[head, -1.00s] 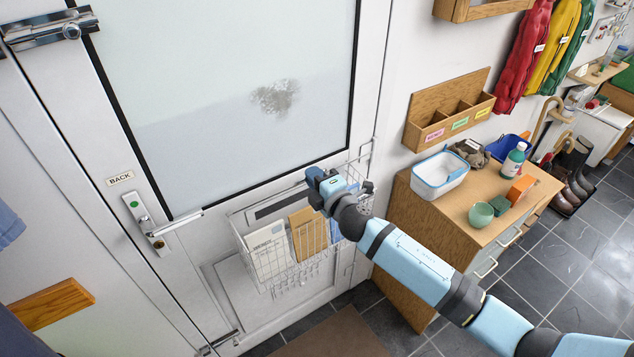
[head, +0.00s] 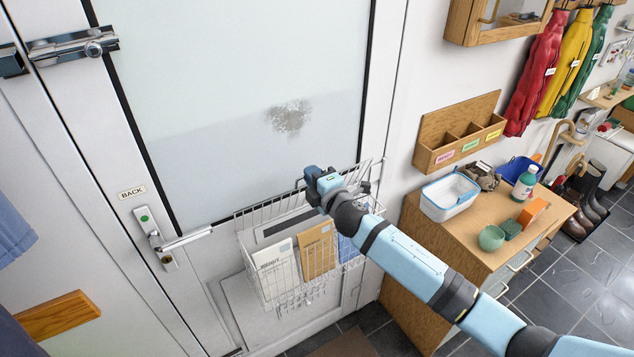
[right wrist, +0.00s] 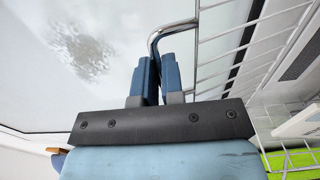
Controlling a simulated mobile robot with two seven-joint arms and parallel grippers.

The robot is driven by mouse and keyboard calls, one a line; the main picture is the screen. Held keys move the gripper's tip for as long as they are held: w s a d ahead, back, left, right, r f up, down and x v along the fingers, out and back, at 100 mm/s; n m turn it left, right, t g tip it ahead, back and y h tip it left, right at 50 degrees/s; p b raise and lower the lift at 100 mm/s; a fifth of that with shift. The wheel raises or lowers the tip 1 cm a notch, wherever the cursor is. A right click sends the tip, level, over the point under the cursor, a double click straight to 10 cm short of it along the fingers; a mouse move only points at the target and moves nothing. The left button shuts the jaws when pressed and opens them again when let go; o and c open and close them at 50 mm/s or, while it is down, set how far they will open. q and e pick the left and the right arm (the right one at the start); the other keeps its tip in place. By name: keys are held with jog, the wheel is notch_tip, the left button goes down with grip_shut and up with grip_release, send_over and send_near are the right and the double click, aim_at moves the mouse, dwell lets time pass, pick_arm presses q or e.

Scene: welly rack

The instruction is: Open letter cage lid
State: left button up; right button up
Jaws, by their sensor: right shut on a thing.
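The letter cage (head: 262,283) is a white wire basket on the lower part of the white door (head: 225,265). A white envelope (head: 274,272), a brown envelope (head: 316,256) and a blue item (head: 347,248) stand in it. Its wire lid (head: 268,211) is tilted up above the basket, partly hidden by my right gripper (head: 316,180). In the right wrist view, my right gripper (right wrist: 158,78) is shut on the lid's bent metal handle (right wrist: 168,31), with the lid's wires (right wrist: 225,55) to its right. My left gripper is out of view.
A door handle (head: 185,241) sits left of the cage.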

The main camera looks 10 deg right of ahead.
aim_at(298, 156)
jog(key=shift+r+x, duration=0.2)
jog(key=shift+x, duration=0.75)
jog(key=shift+r+x, duration=0.25)
jog(key=shift+x, duration=0.7)
jog(key=o, duration=0.6)
jog(key=shift+s, duration=0.15)
jog(key=v, duration=0.8)
jog(key=shift+s+d, duration=0.2)
jog(key=shift+s, duration=0.2)
jog(key=o, duration=0.6)
